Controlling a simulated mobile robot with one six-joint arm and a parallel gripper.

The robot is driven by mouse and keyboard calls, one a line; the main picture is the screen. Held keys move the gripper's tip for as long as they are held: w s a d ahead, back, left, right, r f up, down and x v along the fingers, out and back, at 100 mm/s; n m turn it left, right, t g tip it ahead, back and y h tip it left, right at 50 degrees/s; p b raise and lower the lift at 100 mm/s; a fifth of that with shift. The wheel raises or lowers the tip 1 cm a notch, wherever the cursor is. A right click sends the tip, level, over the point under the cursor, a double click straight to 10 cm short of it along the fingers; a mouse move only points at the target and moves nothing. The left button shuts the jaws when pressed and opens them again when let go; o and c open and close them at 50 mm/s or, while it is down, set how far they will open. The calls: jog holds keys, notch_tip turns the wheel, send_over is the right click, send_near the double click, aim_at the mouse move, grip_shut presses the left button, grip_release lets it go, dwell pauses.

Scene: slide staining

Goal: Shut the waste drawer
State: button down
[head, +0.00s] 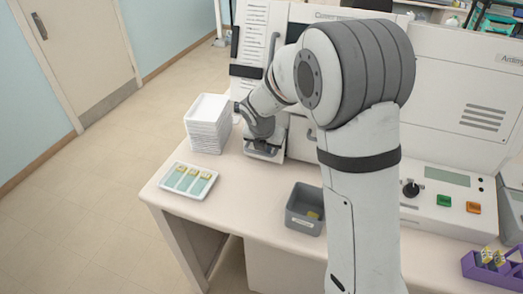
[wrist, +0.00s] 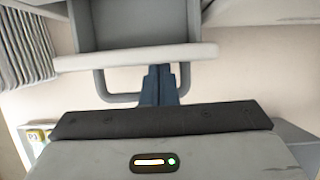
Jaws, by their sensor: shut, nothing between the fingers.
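The waste drawer (wrist: 135,58) stands open in the wrist view. Its grey inside shows above a pale front panel, and a grey loop handle (wrist: 101,84) sticks out from that panel. My gripper (wrist: 158,72) is shut and empty, with its blue-grey fingertips at the middle of the drawer front, within the span of the handle. I cannot tell whether the tips touch the panel. In the head view the drawer (head: 264,154) shows low on the white machine, partly hidden by my wrist. The fingertips are hard to make out there.
A stack of white trays (head: 208,122) stands just left of the drawer. A white tray of slides (head: 188,180) lies near the table's left edge. A grey bin (head: 304,222) and a control panel (head: 438,200) are to the right. Bare tabletop lies in front of the drawer.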

jog(key=shift+w+d, duration=0.1)
jog(key=shift+w, duration=0.15)
